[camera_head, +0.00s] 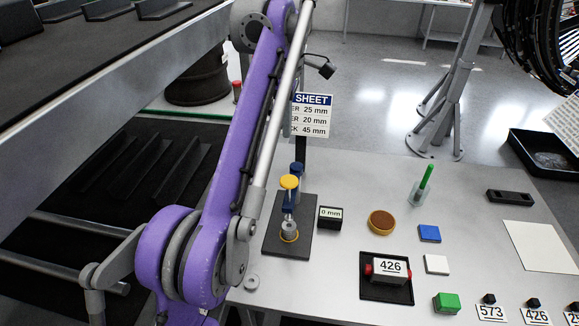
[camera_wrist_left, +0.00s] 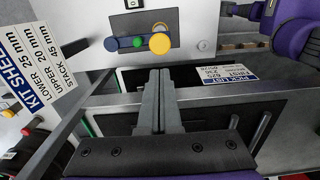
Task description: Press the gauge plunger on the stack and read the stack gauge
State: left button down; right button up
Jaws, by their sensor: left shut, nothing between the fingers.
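The stack gauge stands on a dark plate (camera_head: 272,240) on the grey table. Its yellow plunger cap (camera_head: 289,182) sits above a metal stack (camera_head: 289,228) with a yellow ring at its foot. Beside it, a small readout (camera_head: 330,213) shows "0 mm". In the left wrist view the yellow cap (camera_wrist_left: 160,43) lies just beyond the fingertips, apart from them in the picture. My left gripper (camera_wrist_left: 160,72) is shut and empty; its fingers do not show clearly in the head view. I cannot tell its height above the cap. My right gripper is not in view.
A kit sheet sign (camera_head: 313,115) stands behind the gauge, listing lower 25, upper 20, stack 45 mm. To the right are a brown-topped round dish (camera_head: 381,222), a black tray with a "426" box (camera_head: 387,268), blue and green blocks and number tags.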

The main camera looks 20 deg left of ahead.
pick_arm(q)
jog(key=shift+w+r, duration=0.1)
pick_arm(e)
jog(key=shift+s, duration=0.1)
pick_arm(q)
jog(key=shift+d, duration=0.15)
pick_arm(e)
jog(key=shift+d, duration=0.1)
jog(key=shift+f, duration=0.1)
pick_arm(q)
jog(key=b, duration=0.3)
send_near(288, 180)
notch_tip(288, 180, down, 6)
jog(key=shift+w+r, duration=0.1)
jog(key=shift+f, duration=0.5)
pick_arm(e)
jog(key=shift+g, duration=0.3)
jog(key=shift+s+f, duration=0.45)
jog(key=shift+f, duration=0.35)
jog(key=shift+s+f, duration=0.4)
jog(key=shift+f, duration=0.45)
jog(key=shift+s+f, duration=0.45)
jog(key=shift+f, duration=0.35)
